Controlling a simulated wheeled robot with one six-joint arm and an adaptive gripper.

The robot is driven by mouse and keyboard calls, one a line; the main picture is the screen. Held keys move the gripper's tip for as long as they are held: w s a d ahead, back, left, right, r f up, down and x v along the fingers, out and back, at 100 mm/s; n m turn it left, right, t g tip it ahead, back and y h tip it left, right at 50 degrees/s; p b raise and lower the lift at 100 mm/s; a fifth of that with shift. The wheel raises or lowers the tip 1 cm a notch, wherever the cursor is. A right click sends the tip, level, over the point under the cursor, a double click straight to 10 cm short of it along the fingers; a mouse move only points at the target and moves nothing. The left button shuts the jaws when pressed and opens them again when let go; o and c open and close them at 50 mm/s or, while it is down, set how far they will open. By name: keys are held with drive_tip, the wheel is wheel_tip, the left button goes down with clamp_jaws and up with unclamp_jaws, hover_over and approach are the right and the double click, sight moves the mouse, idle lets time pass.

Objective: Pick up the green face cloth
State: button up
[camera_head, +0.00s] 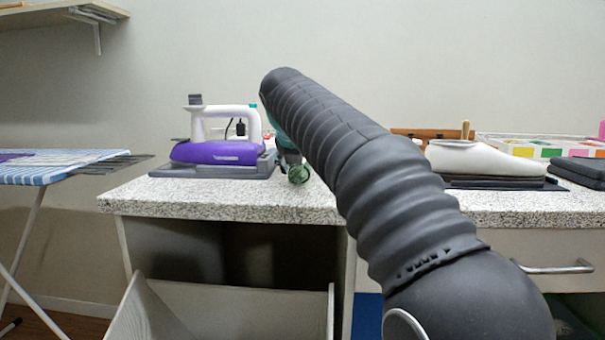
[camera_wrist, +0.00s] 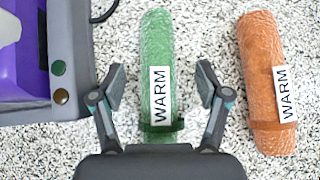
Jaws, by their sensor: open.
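The green face cloth (camera_wrist: 159,48) is a tight roll with a white WARM label, lying on the speckled counter (camera_head: 230,205). In the head view its round green end (camera_head: 298,174) shows just under my gripper. In the wrist view my gripper (camera_wrist: 161,84) is open, with one finger on each side of the roll's near half. Gaps of counter show between the fingers and the cloth, and nothing is held. In the head view my arm hides most of the gripper.
An orange roll (camera_wrist: 263,55), also labelled WARM, lies close on the right. A purple and white iron (camera_head: 215,150) on a grey base (camera_head: 200,172) stands close on the left. A white shoe-shaped form (camera_head: 485,160) stands further right. A striped ironing board (camera_head: 60,168) is far left.

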drive_tip(key=c, duration=1.2)
